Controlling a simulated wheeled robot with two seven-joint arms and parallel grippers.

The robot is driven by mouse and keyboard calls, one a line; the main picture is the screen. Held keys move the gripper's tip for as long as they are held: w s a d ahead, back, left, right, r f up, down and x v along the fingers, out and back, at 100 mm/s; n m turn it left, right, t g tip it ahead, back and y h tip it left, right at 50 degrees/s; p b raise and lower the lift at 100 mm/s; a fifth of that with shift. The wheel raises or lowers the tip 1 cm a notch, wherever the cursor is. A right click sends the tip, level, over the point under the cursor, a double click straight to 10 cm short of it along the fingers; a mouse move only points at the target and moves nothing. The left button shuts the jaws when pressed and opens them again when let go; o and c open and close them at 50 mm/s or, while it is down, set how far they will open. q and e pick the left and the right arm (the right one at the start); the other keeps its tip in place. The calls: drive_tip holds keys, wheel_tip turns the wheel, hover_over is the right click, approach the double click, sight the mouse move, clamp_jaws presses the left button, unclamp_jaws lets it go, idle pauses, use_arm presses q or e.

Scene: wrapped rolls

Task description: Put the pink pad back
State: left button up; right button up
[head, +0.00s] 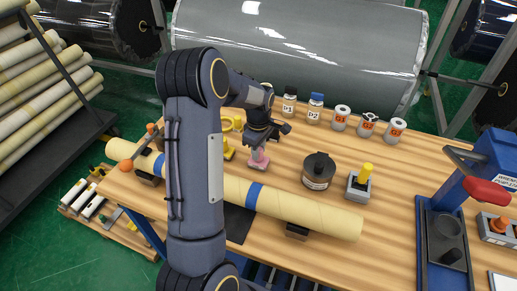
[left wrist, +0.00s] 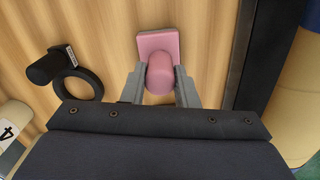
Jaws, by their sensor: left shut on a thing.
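The pink pad (head: 259,160) is at the middle of the wooden table, below my left gripper (head: 262,147) in the head view. In the left wrist view the pink pad (left wrist: 158,44) shows a square base and a rounded grip. My left gripper (left wrist: 160,84) is shut on the rounded grip, with one finger on each side. The base looks to be at or close to the table top; I cannot tell whether it touches. My left arm hides part of the table. My right gripper is not in view.
A long cream roll with blue bands (head: 305,211) lies along the table front. Several labelled bottles (head: 314,108) stand behind. A black pot (head: 318,171) and a yellow-knobbed block (head: 358,188) stand to the right. A black ring tool (left wrist: 78,84) lies left of the pad.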

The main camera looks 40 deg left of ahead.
use_arm(q)
drive_tip(key=shift+f, duration=0.2)
drive_tip(key=o, duration=0.9)
drive_tip(key=shift+r, duration=0.1)
wheel_tip(320, 180, up, 12)
drive_tip(key=s+d+r+m+t+h, duration=0.1)
drive_tip(key=s+d+r+m+t, duration=0.1)
drive_tip(key=s+d+r+m, duration=0.25)
drive_tip(key=s+d+m+t+h, duration=0.1)
drive_tip(key=s+d+m, duration=0.3)
drive_tip(key=s+d, duration=0.1)
drive_tip(key=s+d+f+m+t+h, duration=0.1)
drive_tip(key=s+d+m, duration=0.3)
drive_tip(key=s, duration=0.4)
drive_tip(key=s+d+f+m+t+b, duration=0.1)
drive_tip(key=s+d+m, duration=0.4)
drive_tip(key=s+d, duration=0.1)
drive_tip(key=shift+s+t+h, duration=0.25)
drive_tip(key=shift+t+h, duration=0.05)
drive_tip(key=shift+h, duration=0.1)
